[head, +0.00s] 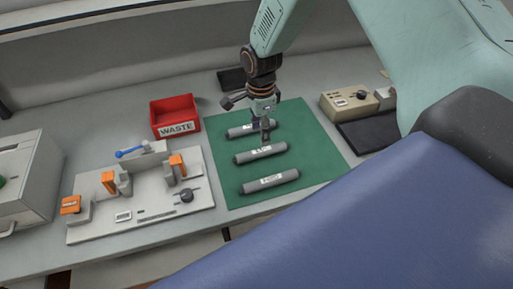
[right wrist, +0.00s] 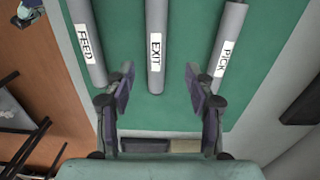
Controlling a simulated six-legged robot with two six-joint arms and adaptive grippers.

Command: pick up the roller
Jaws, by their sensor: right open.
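Three dark grey rollers with white labels lie side by side on a green mat (head: 318,150). In the right wrist view their labels read FEED on the left roller (right wrist: 93,68), EXIT on the middle one (right wrist: 156,72) and PICK on the right one (right wrist: 234,18). In the head view the PICK roller (head: 236,132) is farthest, the EXIT roller (head: 280,148) is in the middle and the FEED roller (head: 288,175) is nearest. My right gripper (head: 265,132) is open and points down over the EXIT roller. In the right wrist view its fingers (right wrist: 158,80) stand either side of that roller's near end. I cannot tell the height gap.
A red WASTE bin (head: 175,128) stands left of the mat's back. A pale fixture with orange clamps (head: 140,212) is left of the mat. A beige box with a knob (head: 347,103) and a black pad (head: 368,135) are at the right. A grey machine (head: 25,180) is far left.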

